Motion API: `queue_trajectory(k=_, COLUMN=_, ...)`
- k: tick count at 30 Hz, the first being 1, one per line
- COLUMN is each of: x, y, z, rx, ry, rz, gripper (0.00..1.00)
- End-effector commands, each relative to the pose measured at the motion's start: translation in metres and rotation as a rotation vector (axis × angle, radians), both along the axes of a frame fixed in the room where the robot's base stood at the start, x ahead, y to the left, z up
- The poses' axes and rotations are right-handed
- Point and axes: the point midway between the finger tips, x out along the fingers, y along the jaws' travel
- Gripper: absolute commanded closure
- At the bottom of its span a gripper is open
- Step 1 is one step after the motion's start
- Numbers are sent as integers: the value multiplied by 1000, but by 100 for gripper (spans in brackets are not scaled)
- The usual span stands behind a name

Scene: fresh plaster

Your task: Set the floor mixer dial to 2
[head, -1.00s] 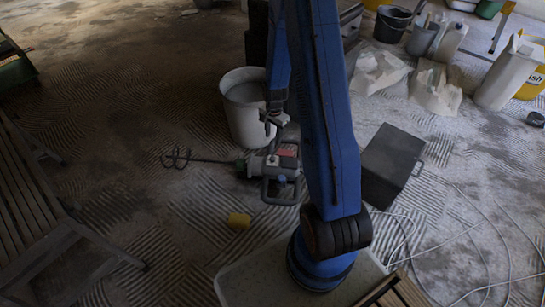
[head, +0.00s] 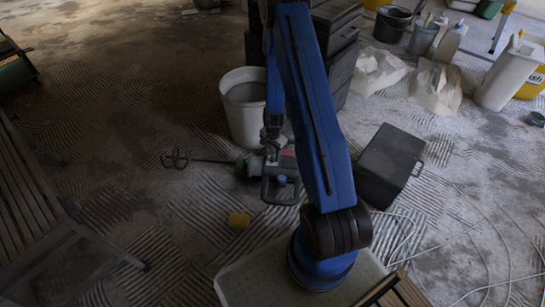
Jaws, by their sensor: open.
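The floor mixer (head: 281,188) lies on its side on the ridged floor, its dark loop handle toward me and its whisk (head: 176,158) pointing left. A small blue part (head: 281,181) shows on its body near the handle; I cannot tell whether this is the dial, and no number can be read. My gripper (head: 272,158) is open and points down over the mixer's body, covering part of it. I cannot tell whether it touches the mixer.
A white bucket (head: 240,122) stands just behind the mixer. A slatted wooden chair (head: 40,215) stands at left.

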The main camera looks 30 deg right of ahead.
Motion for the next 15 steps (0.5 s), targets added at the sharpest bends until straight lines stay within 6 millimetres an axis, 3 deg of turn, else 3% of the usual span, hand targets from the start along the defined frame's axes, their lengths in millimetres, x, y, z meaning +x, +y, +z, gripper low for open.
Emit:
queue_trajectory(k=6, x=1, y=0, z=-15, rx=-1, ry=0, rz=0, gripper=58)
queue_trajectory(k=15, x=1, y=0, z=-18, rx=-1, ry=0, rz=0, gripper=58)
